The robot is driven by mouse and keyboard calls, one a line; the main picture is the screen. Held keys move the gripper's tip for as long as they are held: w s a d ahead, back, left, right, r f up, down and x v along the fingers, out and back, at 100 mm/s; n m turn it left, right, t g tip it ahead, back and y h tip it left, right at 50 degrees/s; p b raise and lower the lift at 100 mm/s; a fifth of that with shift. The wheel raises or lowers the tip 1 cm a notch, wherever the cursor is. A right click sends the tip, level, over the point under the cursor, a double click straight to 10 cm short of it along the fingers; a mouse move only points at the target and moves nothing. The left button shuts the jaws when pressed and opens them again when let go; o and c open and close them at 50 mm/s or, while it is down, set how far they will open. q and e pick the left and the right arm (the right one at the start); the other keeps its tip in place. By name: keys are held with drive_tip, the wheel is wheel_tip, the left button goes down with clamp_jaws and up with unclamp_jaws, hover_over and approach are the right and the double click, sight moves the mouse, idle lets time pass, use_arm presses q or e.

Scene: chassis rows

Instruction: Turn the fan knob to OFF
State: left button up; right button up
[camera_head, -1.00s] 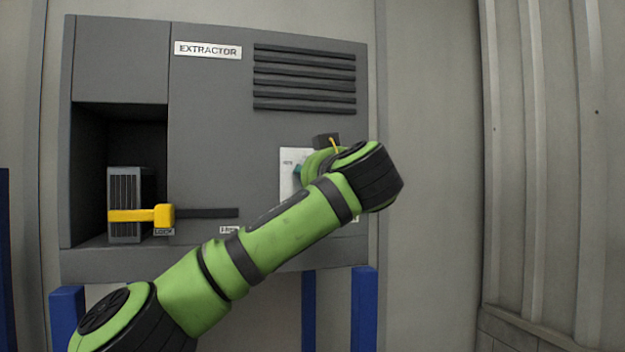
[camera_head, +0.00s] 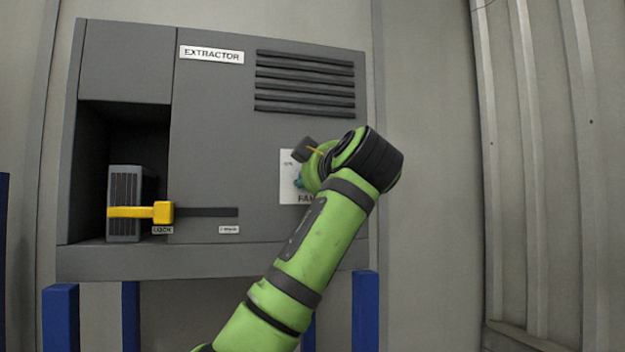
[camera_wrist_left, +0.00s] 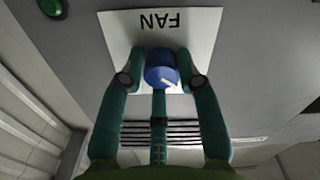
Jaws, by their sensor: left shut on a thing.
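The fan knob is blue and round with a white mark, seen in the left wrist view (camera_wrist_left: 161,68). It sits on a white FAN plate (camera_wrist_left: 205,30), which also shows in the head view (camera_head: 287,165). In the wrist view the plate lettering is upside down and the white mark points to the lower right. My left gripper (camera_wrist_left: 160,72) is shut on the knob, one teal finger on each side. In the head view only a bit of the teal gripper (camera_head: 298,183) shows; my wrist hides the knob. My right gripper is in neither view.
The plate is on a grey EXTRACTOR cabinet (camera_head: 220,130) with vent slats (camera_head: 305,83). To the left are an open bay with a grey filter block (camera_head: 124,190) and a yellow latch (camera_head: 150,212). A green button (camera_wrist_left: 51,8) shows in the wrist view. Blue legs (camera_head: 365,310) stand below.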

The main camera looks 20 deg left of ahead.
use_arm(q)
drive_tip(key=shift+w+f+n, duration=0.1)
drive_tip(key=shift+f+n, duration=0.3)
drive_tip(key=shift+n, duration=0.7)
clamp_jaws()
drive_tip(key=o, duration=1.1)
unclamp_jaws()
drive_tip(key=shift+d+r, duration=0.1)
drive_tip(key=shift+r, duration=0.05)
